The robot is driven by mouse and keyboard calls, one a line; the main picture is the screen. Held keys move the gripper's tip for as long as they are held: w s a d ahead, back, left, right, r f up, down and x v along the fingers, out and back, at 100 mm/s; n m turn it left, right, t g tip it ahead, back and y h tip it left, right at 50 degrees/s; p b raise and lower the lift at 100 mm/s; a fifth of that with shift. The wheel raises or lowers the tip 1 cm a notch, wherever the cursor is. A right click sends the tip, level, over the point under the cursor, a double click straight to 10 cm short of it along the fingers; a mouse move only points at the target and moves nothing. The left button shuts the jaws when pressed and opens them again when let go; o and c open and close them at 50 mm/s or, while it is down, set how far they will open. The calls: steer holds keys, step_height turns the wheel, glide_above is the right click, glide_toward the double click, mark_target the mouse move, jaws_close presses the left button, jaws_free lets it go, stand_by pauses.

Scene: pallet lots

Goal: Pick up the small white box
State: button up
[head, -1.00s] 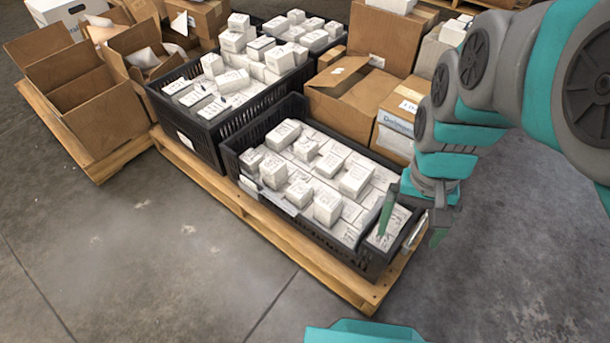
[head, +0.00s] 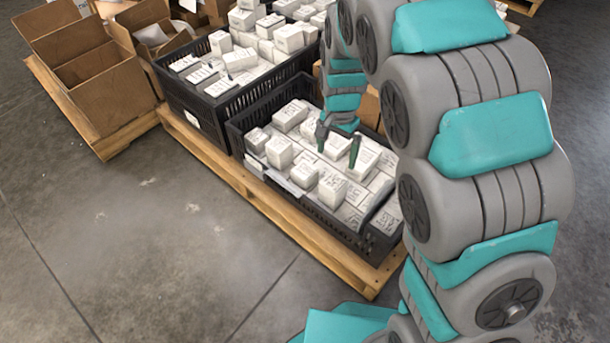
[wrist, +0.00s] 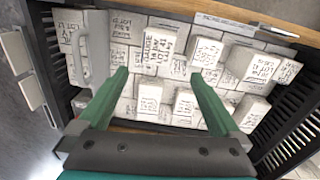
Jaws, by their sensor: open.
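Many small white boxes with dark print fill the black front crate (head: 240,140); I cannot tell which one the task means. My gripper (head: 338,152) hangs over this crate, its two green fingers apart and pointing down. In the wrist view, my gripper (wrist: 158,74) is open, with a small white box (wrist: 150,93) showing between the fingers. A taller printed white box (wrist: 160,48) lies just beyond the fingertips. Nothing is held. I cannot tell whether the fingertips touch any box. My arm hides the right part of the crate in the head view.
A second black crate (head: 217,112) of white boxes stands behind the front one on the same wooden pallet (head: 240,180). Open cardboard boxes (head: 95,90) stand on another pallet at left. The concrete floor in front is clear. The crate's slatted walls rise around the boxes.

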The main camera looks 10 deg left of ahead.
glide_above(305, 170)
steer(key=shift+m, duration=0.4)
steer(key=f, duration=0.7)
steer(key=shift+s+d+f, duration=0.15)
steer(key=shift+s+f, duration=0.05)
steer(key=shift+f, duration=0.15)
steer(key=shift+w+f+b, duration=0.2)
steer(key=shift+f+b, duration=0.5)
steer(key=shift+f, duration=3.2)
steer(key=shift+c, duration=0.4)
steer(key=c, duration=1.4)
steer(key=shift+r, duration=0.1)
